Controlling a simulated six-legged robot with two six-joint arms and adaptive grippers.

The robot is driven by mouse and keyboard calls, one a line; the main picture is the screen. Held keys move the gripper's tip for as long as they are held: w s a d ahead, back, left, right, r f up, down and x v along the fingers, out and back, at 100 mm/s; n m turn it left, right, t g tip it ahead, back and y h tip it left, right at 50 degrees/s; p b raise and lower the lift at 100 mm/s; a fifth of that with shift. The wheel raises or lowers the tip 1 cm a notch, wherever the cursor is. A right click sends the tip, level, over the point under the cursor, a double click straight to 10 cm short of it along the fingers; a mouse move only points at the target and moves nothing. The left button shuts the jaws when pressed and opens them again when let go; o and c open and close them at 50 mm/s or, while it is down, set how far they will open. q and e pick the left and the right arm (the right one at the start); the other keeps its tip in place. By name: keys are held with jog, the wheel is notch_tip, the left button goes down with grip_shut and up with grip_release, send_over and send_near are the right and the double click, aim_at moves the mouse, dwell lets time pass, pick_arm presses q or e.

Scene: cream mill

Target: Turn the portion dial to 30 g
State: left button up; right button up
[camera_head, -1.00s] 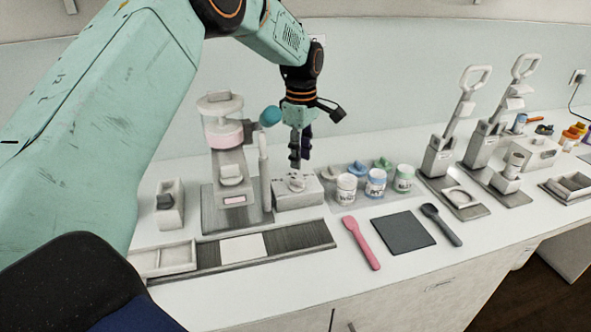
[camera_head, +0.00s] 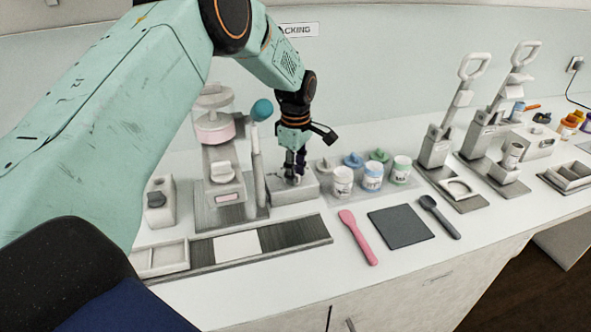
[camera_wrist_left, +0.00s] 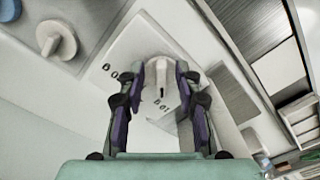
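The portion dial is a pale knob (camera_wrist_left: 158,72) with a dark pointer mark, on a light box (camera_head: 296,192) beside the dispenser. In the left wrist view, the pointer is toward the bottom of the picture. Printed numbers sit around the knob, too small and partly covered to read surely. My left gripper (camera_head: 294,176) is down at the box from above. In the left wrist view its two fingers (camera_wrist_left: 160,75) stand on either side of the knob, with little gap; firm contact is not visible. In the head view the fingers mostly hide the knob. My right gripper is not in view.
The dispenser (camera_head: 222,165) with a blue-ball lever (camera_head: 261,110) stands close left of the gripper. A pink spatula (camera_head: 358,238), dark mat (camera_head: 400,227) and dark spoon (camera_head: 440,217) lie in front. Two lever presses stand further right.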

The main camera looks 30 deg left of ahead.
pick_arm(q)
jog(key=shift+s+a+r, duration=0.1)
jog(key=shift+s, duration=0.15)
jog(key=shift+w, duration=0.25)
jog(key=c, duration=0.6)
jog(key=shift+s, duration=0.1)
grip_shut()
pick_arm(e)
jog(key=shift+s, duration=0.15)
